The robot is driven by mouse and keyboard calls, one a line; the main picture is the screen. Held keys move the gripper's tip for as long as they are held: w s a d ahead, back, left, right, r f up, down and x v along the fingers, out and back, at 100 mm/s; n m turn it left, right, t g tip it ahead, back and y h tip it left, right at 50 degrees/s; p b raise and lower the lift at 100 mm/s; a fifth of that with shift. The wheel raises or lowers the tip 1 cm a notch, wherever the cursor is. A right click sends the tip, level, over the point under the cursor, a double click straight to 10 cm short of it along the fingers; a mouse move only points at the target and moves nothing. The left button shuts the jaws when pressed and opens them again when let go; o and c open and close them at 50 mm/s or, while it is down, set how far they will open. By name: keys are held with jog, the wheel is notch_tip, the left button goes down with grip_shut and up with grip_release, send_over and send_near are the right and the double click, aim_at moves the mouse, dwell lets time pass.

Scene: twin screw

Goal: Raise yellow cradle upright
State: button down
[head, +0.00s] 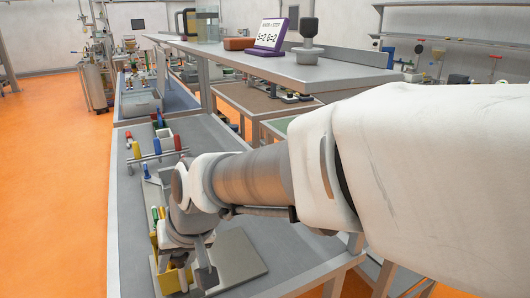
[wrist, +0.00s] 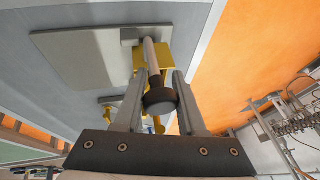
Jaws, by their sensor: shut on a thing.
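The yellow cradle (head: 170,280) is at the near end of the grey bench, partly hidden behind my wrist in the head view. In the wrist view, its yellow plate (wrist: 147,53) shows just beyond my fingertips, with more yellow parts below. A pale rod with a dark round end (wrist: 160,97) runs between my fingers from the yellow plate. My gripper (wrist: 165,73) is shut on this rod, with a finger on each side. In the head view my gripper (head: 190,255) points down beside the cradle. The cradle's exact tilt is hard to tell.
A flat grey plate (head: 235,258) lies right of the cradle on the bench. A rack with red, blue and yellow pieces (head: 157,150) stands farther back. A raised shelf (head: 300,65) runs along the right. Bare bench (head: 125,215) lies left of my arm.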

jog(key=shift+f, duration=0.1)
jog(key=c, duration=0.5)
grip_release()
